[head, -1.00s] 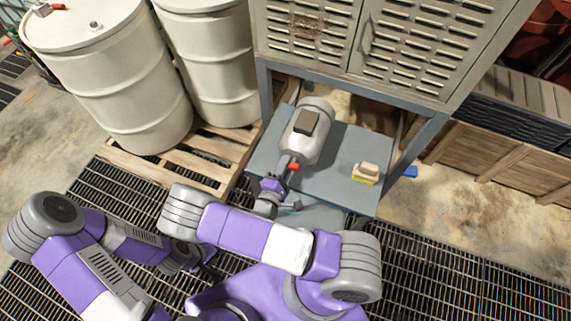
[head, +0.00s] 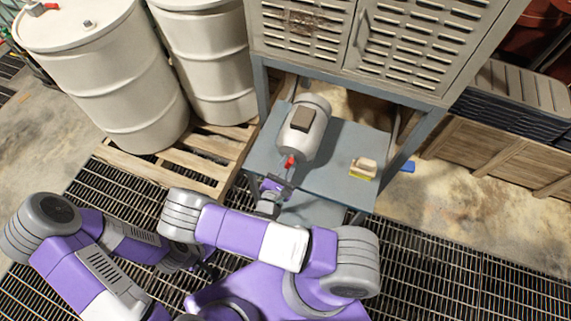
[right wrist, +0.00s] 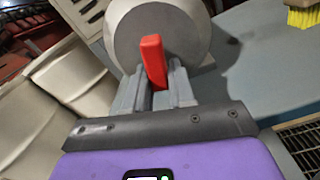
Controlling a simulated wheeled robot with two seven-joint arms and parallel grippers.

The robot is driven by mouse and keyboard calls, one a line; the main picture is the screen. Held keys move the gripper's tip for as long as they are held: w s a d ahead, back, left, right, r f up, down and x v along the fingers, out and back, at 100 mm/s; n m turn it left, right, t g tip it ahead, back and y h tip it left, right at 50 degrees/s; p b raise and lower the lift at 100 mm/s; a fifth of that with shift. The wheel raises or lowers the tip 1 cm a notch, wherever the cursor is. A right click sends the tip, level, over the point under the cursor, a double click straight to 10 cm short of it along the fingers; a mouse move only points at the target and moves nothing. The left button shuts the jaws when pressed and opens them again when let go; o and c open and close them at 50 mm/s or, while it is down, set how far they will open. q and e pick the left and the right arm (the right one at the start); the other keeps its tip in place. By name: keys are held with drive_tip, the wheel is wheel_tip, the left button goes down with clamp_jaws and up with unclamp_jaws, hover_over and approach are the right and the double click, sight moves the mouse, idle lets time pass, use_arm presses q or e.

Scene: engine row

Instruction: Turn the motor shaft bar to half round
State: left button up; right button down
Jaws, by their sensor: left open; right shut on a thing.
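The motor (head: 318,113) is a pale grey cylinder with a dark box on top, lying on a blue-grey bench. Its red shaft bar (head: 289,161) sticks out at the near end. In the right wrist view the bar (right wrist: 152,60) stands nearly upright, leaning slightly left, in front of the motor's round grey end face (right wrist: 168,32). My right gripper (head: 280,178) is shut on the bar's lower part; its grey fingers (right wrist: 156,88) hide that part. My left gripper (head: 208,269) is open, low over the floor grating, well away from the motor and partly hidden by my arm.
A brush (head: 363,168) with yellow bristles lies on the bench (head: 335,186) right of the motor. A vented grey cabinet (head: 395,50) stands above the bench. White drums (head: 110,75) on a wooden pallet (head: 160,174) are to the left. A blue object (head: 407,167) is beyond the bench's right edge.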

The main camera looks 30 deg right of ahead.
drive_tip(key=shift+s+d+n, duration=0.1)
drive_tip(key=shift+n, duration=0.7)
drive_tip(key=shift+s+d+n, duration=0.1)
drive_tip(key=shift+n, duration=0.7)
drive_tip(key=c, duration=1)
unclamp_jaws()
drive_tip(key=shift+c, duration=0.2)
drive_tip(key=v, duration=0.7)
drive_tip(key=shift+s+a, duration=0.15)
drive_tip(key=shift+s, duration=0.1)
